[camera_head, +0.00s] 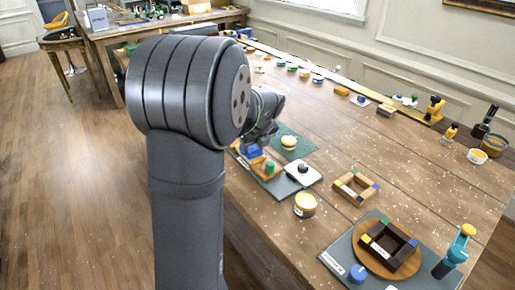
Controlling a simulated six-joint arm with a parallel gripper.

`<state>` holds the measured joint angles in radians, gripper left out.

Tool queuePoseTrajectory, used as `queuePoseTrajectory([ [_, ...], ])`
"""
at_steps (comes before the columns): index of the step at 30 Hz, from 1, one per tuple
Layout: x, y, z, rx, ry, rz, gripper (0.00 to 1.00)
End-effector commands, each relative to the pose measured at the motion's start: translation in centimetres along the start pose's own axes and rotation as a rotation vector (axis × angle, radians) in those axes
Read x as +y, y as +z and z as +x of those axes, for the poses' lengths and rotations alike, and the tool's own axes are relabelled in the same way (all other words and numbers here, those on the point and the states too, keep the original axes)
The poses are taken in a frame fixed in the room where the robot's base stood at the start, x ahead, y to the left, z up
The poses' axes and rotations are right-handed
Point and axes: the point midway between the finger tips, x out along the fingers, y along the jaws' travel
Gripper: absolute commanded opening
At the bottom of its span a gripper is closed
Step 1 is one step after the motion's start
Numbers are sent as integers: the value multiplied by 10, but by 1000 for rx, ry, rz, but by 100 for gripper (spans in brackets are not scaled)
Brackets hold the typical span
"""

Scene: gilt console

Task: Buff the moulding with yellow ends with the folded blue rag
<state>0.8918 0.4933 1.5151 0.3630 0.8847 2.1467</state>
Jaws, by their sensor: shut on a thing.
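My gripper (256,145) is low over the near left edge of the long table, partly hidden behind my own arm. A small blue item, which looks like the folded blue rag (253,153), is at its fingertips. It is just above or touching a small board (241,158) bearing wooden pieces and a green knob; I cannot tell whether it touches. A moulding with yellow ends cannot be made out for sure; one may lie under the gripper, where the view is small and partly blocked.
A white block with a black knob (303,172), a yellow-labelled tin (305,205) and a light wooden frame (355,187) stand to the right. A dark frame (373,246) lies on a round board nearer. Bare tabletop (400,150) is beyond them.

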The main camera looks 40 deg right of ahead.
Motion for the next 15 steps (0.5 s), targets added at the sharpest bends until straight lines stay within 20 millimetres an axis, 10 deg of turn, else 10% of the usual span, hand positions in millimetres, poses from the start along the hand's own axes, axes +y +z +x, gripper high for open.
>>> queuePoseTrajectory([
  [15, 5, 43, 19, 1, 1, -1, 29],
])
